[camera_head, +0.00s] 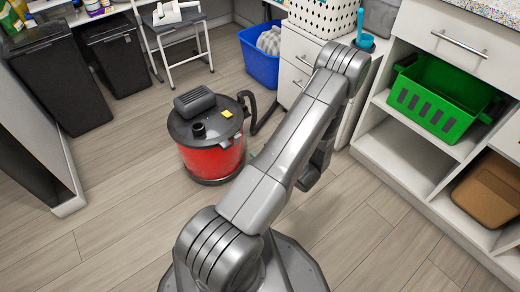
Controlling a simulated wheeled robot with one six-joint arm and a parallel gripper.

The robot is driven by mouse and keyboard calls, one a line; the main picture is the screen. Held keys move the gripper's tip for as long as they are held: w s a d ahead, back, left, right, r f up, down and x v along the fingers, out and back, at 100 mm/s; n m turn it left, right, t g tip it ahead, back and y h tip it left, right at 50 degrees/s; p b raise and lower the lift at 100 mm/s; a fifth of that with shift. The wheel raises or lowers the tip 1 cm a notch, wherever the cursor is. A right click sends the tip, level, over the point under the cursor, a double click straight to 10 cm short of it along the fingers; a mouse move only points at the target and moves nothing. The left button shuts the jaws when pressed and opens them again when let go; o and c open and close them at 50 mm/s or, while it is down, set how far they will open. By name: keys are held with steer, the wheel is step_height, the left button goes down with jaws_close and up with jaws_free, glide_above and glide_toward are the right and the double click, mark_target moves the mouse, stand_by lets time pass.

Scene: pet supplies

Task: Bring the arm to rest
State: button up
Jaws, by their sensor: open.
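My grey arm (285,145) rises from my base at the bottom of the head view. It reaches up and to the right to a bent joint (343,62) in front of the white cabinet. Part of the folded far section of my arm (318,160) shows just right of the long link, above the floor. The fingers of my gripper cannot be made out; the arm itself hides that area. No held thing shows.
A red and black canister vacuum (212,160) stands close left of my arm. The cabinet with a green crate (430,105) and brown bin (488,190) is at right. A blue bin (260,65), stool (180,45) and black bins (115,55) stand behind. Floor at lower left is clear.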

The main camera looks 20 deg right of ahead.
mark_target(239, 137)
steer(key=shift+w, duration=0.1)
steer(key=b+x, duration=0.4)
steer(key=x, duration=0.9)
steer(key=shift+w+a+f, duration=0.1)
steer(key=shift+w, duration=0.2)
